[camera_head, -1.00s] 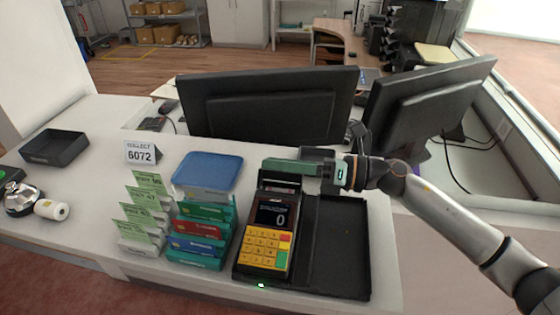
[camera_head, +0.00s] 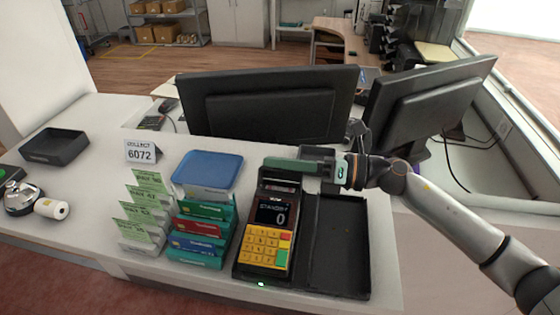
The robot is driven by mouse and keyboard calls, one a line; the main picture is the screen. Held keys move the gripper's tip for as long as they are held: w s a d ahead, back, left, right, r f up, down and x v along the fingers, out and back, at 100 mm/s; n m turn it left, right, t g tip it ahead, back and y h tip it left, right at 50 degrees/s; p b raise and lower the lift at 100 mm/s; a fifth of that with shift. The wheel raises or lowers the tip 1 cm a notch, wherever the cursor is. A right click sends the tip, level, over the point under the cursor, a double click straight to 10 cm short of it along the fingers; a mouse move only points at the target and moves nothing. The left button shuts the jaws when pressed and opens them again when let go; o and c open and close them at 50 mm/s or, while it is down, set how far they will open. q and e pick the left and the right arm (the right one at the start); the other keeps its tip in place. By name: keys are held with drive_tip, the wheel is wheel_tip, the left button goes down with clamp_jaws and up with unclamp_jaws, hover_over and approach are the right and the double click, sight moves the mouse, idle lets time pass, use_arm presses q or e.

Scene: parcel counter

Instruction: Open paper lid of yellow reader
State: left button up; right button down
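The yellow reader (camera_head: 264,244) stands on the counter, with a yellow keypad, one green and one red key, and a dark screen (camera_head: 271,213) showing a 0. Its dark top end (camera_head: 279,182), where the paper lid would be, is partly covered by my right gripper (camera_head: 272,165). The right gripper comes in from the right, and its long green finger lies across the reader's far end. I cannot tell whether it touches the lid, how far the lid is raised, or how wide the fingers are apart. My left gripper is not in view.
An empty black tray (camera_head: 339,246) lies right of the reader. Coloured card boxes (camera_head: 203,232), green tickets (camera_head: 147,212) and a blue tray (camera_head: 208,169) stand to the left. Two monitors (camera_head: 270,103) rise behind. A scanner-like white object (camera_head: 50,209) lies far left.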

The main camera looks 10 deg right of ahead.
drive_tip(key=shift+w, duration=0.1)
idle(0.8)
drive_tip(key=shift+w+d+r+m+p, duration=0.15)
drive_tip(key=shift+w+m+p, duration=0.2)
drive_tip(key=shift+m+p, duration=0.35)
drive_tip(key=m, duration=0.1)
drive_tip(key=w+m+p, duration=0.1)
drive_tip(key=shift+d+m, duration=0.15)
drive_tip(key=shift+m, duration=0.15)
drive_tip(key=shift+w+d+f+m+p, duration=0.15)
drive_tip(key=shift+w+f+m+p, duration=0.2)
drive_tip(key=shift+m, duration=0.55)
drive_tip(key=shift+w+d+f+m+p, duration=0.15)
drive_tip(key=shift+w+m, duration=0.3)
drive_tip(key=shift+m, duration=0.45)
drive_tip(key=shift+w+d+f+m+p, duration=0.1)
drive_tip(key=shift+w+m+p, duration=0.25)
drive_tip(key=shift+m, duration=0.55)
drive_tip(key=shift+w, duration=0.1)
drive_tip(key=c, duration=1)
unclamp_jaws()
drive_tip(key=shift+c, duration=0.2)
